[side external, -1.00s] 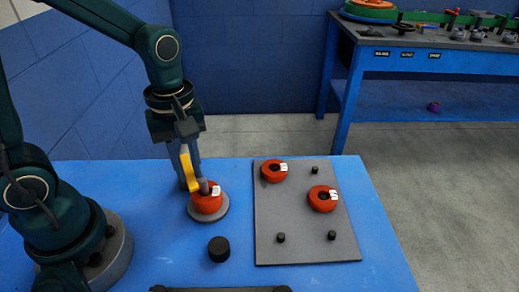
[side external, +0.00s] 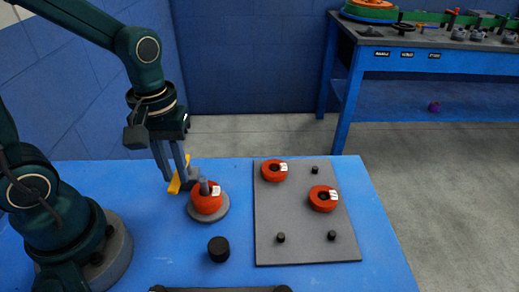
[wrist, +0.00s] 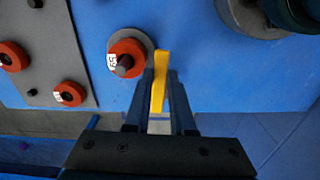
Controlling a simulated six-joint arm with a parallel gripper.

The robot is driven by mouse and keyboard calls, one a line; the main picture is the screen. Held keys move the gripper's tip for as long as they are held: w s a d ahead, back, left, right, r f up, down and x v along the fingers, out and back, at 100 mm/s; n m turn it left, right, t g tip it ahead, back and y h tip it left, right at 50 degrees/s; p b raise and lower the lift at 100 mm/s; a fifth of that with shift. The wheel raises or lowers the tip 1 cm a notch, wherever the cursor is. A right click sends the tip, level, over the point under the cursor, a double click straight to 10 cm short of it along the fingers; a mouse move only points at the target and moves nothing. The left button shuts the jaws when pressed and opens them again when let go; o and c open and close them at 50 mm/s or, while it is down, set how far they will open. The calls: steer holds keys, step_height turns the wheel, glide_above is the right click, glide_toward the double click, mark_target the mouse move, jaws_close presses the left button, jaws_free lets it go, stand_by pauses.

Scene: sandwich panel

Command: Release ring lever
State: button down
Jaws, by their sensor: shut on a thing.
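The yellow lever (side external: 175,187) sits between the two fingers of my gripper (side external: 177,175), which is shut on it. It also shows as a yellow bar (wrist: 159,85) between the fingers in the wrist view. Beside it, a red ring (side external: 208,203) with a white label sits on a round grey base (side external: 222,213), around a grey post (side external: 204,186). The wrist view shows the same ring (wrist: 130,50) just left of the lever, apart from my fingers. Whether the lever touches the post is unclear.
A grey panel (side external: 270,235) to the right carries two red rings (side external: 273,170) (side external: 323,199) and several dark pegs. A black cylinder (side external: 218,249) stands in front of the round base. Blue table surface is free between them. A second blue bench (side external: 430,65) stands behind.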

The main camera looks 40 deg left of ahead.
steer(key=m, duration=0.2)
steer(key=s+a+m, duration=0.1)
steer(key=shift+a+m, duration=0.3)
steer(key=shift+m, duration=0.1)
steer(key=a+m, duration=0.1)
steer(key=m, duration=0.1)
steer(key=shift+s+a+m, duration=0.1)
steer(key=shift+a+m, duration=0.05)
steer(key=shift+m, duration=0.25)
steer(key=m, duration=0.1)
steer(key=a+m, duration=0.1)
steer(key=m, duration=0.1)
steer(key=shift+a, duration=0.25)
steer(key=shift+w+a+m, duration=0.1)
steer(key=shift+a+m, duration=0.2)
steer(key=shift+m, duration=0.45)
steer(key=shift+w+a+m, duration=0.1)
steer(key=shift+a+m, duration=0.2)
steer(key=shift+m, duration=0.45)
steer(key=shift+a, duration=0.1)
steer(key=c, duration=0.8)
jaws_free()
steer(key=shift+o, duration=0.2)
steer(key=shift+r, duration=2.55)
